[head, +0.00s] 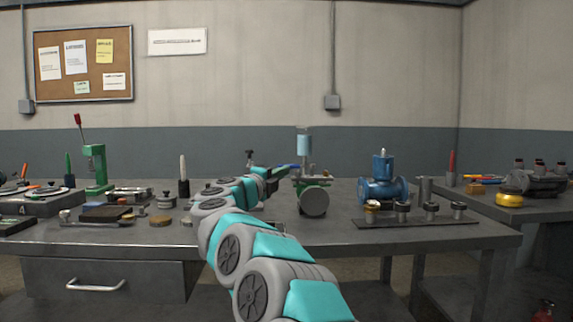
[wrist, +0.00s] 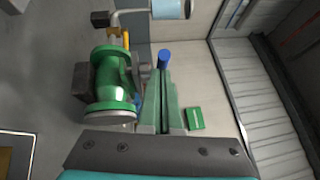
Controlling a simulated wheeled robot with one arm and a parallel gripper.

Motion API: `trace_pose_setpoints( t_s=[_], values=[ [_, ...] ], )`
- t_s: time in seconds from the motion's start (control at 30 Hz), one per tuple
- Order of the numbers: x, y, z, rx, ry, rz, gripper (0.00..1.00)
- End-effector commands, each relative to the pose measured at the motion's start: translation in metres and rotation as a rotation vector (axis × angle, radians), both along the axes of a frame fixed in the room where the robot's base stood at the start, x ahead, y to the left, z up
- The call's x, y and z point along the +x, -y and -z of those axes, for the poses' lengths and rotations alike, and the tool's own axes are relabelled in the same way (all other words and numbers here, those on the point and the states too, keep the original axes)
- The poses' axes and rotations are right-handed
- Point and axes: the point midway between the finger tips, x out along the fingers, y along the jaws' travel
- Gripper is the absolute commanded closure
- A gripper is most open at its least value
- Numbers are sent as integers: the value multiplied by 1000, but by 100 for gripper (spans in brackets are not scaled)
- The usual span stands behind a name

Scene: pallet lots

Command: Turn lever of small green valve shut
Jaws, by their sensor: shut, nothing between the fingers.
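The small green valve (head: 312,181) stands on the grey workbench, with a round grey flange facing me. Its green body also shows at the left of the wrist view (wrist: 108,75). My gripper (head: 271,180) is shut and empty, left of the valve and close to the lever. The fingers show long and narrow in the wrist view (wrist: 163,75).
A larger blue valve (head: 383,185) is to the right, behind a rack of several small fittings (head: 402,212). A green hand press (head: 95,165) and assorted parts fill the bench's left side.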

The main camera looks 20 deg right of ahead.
Motion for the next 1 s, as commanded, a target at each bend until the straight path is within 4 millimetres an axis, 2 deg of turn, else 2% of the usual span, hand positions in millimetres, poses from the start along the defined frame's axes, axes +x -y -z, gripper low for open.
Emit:
trace_pose_setpoints(
  t_s=[0.4, 1.0],
  values=[
    [12, -2, -1, 1, -1, 14, 100],
    [14, -2, 0, 1, 0, 13, 100]
  ],
)
